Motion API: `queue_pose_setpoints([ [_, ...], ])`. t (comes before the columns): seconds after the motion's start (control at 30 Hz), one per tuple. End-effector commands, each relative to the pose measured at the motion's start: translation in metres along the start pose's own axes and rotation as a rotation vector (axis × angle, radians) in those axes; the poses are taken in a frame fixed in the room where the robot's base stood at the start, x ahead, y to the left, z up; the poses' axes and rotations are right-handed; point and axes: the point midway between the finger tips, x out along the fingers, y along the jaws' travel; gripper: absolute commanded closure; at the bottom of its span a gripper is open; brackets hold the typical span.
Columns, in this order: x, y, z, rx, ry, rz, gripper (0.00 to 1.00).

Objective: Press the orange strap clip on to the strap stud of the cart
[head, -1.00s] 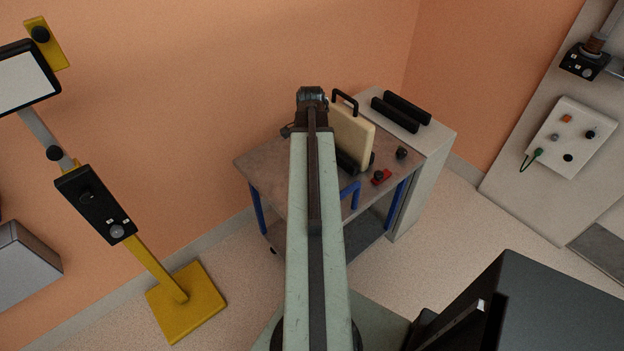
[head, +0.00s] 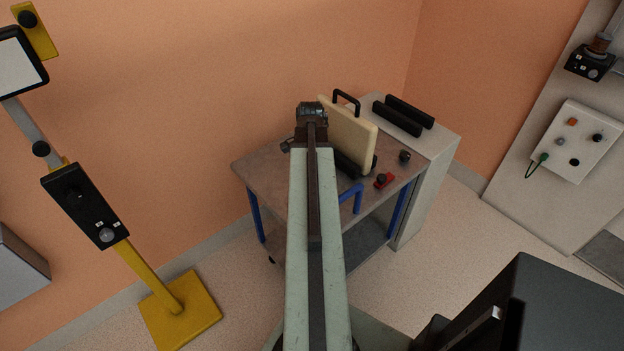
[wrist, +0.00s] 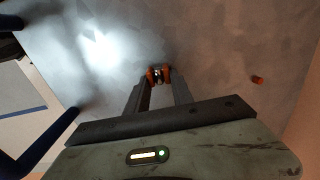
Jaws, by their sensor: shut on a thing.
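In the wrist view my gripper (wrist: 157,77) is shut on the small orange strap clip (wrist: 166,74), with dark metal showing between its orange sides. The cart (head: 262,172) has a grey top and blue legs; its top fills much of the wrist view beneath the clip. A small orange-red peg (wrist: 258,79) stands apart to the right of the clip, near the cart's edge. I cannot tell whether it is the strap stud. I cannot tell whether the clip touches anything below. In the head view my arm hides the jaws and the clip.
A cream panel (head: 345,134) with a black handle stands upright on the cart. A red piece with a black knob (head: 383,181) and a dark round knob (head: 404,157) are to its right. A white cabinet (head: 432,165) adjoins the cart. A yellow-based stand (head: 180,311) is at left.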

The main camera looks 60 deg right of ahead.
Motion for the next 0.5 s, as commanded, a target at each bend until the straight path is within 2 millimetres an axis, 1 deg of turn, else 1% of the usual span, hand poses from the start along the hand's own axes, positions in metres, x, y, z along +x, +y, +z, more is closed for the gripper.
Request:
queue_pose_setpoints([
  [0.03,0.0,0.004,0.0,0.002,-0.002,0.011,1.0],
  [0.33,-0.015,0.005,0.0,0.002,-0.002,0.014,1.0],
  [0.4,-0.012,0.005,0.0,0.002,-0.002,0.013,1.0],
  [0.5,-0.017,0.005,0.0,0.002,-0.002,0.012,1.0],
])
